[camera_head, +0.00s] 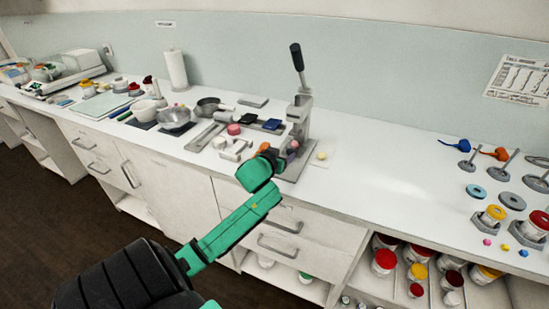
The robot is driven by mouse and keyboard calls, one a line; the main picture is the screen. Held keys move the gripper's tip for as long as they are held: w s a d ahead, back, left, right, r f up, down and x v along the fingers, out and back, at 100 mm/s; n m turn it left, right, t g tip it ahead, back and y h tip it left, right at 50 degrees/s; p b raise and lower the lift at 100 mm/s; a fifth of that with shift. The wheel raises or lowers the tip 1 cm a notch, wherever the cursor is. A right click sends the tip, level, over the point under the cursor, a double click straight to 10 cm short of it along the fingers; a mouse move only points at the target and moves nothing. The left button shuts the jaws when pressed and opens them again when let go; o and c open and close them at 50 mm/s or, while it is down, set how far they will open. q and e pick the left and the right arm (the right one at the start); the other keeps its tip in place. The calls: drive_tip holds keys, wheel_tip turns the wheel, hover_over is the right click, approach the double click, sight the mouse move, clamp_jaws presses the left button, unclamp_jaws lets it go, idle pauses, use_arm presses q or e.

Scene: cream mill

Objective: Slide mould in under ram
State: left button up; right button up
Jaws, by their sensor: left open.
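The hand press (302,108) stands on the counter at centre, with its black-handled lever (297,57) raised. Its grey base plate (291,172) lies flat under it. My left arm comes in from the lower left. My left gripper (279,157) is open at the front left of the press, over or beside the base plate. The arm and gripper hide part of the press's lower end. A small pinkish-orange piece (293,145) shows just beyond the gripper; I cannot tell whether it is the mould or whether the fingers touch it. My right gripper is out of view.
White blocks (234,150) and a pink round piece (234,130) lie left of the press. Dark blue pads (272,124) lie behind. A small pale yellow ball (321,155) is on a white square right of the base.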

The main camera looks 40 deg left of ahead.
use_arm(q)
drive_tip(key=v, duration=0.8)
drive_tip(key=shift+s, duration=0.25)
drive_tip(key=shift+d, duration=0.1)
drive_tip(key=s+d+f+m+g+h, duration=0.55)
drive_tip(key=s+d+f+g, duration=0.35)
drive_tip(key=s+d+f, duration=0.75)
wheel_tip(320, 180, down, 22)
drive_tip(key=s+g, duration=0.1)
drive_tip(key=s, duration=0.1)
drive_tip(key=s+a+f+g+y, duration=0.1)
drive_tip(key=s+a+f, duration=0.1)
drive_tip(key=s+f, duration=1.4)
drive_tip(key=shift+s+m+g, duration=0.3)
drive_tip(key=shift+s+m, duration=0.05)
drive_tip(key=shift+s, duration=0.25)
